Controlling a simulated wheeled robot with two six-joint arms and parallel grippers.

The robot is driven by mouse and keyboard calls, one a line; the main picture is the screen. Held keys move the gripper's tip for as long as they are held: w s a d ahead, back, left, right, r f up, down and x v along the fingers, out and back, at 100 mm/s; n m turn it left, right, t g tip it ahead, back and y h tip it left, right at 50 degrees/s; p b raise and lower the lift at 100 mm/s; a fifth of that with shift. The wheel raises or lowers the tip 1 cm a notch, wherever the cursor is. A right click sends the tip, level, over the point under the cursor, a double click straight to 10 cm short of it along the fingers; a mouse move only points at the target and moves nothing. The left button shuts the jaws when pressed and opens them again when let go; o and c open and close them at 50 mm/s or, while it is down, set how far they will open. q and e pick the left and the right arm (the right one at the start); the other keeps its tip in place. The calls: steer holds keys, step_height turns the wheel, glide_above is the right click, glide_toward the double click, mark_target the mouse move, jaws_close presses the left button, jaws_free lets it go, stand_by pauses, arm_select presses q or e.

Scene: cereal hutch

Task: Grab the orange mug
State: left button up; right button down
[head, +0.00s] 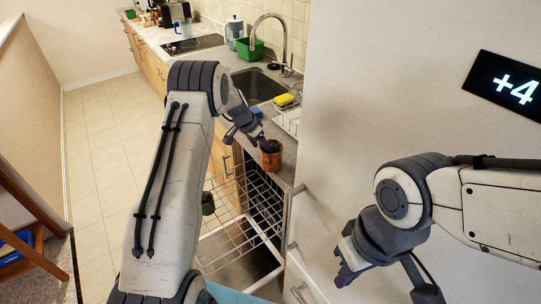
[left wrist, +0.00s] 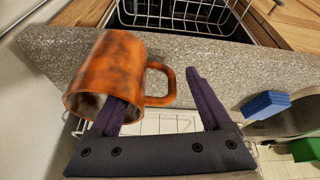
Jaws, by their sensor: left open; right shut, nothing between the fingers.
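The orange mug (head: 270,158) stands on the grey stone counter near the counter's front edge, above the open dishwasher. In the left wrist view the mug (left wrist: 103,68) is large at the left, with its handle (left wrist: 160,86) pointing right. My left gripper (head: 254,137) is open right at the mug. In the left wrist view my left gripper (left wrist: 165,98) has the handle between its spread fingers. One finger overlaps the mug's rim; I cannot tell whether it is inside the mug or touching. My right gripper (head: 348,262) is shut and empty, at the lower right, away from the mug.
The open dishwasher's wire rack (head: 240,215) holds a dark cup (head: 208,203). A white wire dish rack (head: 289,121) and a yellow sponge (head: 284,100) are beyond the mug, beside the sink (head: 258,84). A tall pale panel (head: 355,110) stands close on the right.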

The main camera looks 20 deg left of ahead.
arm_select(q)
steer(key=shift+w+d+f, duration=0.2)
steer(key=shift+f, duration=0.4)
jaws_close()
steer(key=shift+r, duration=0.15)
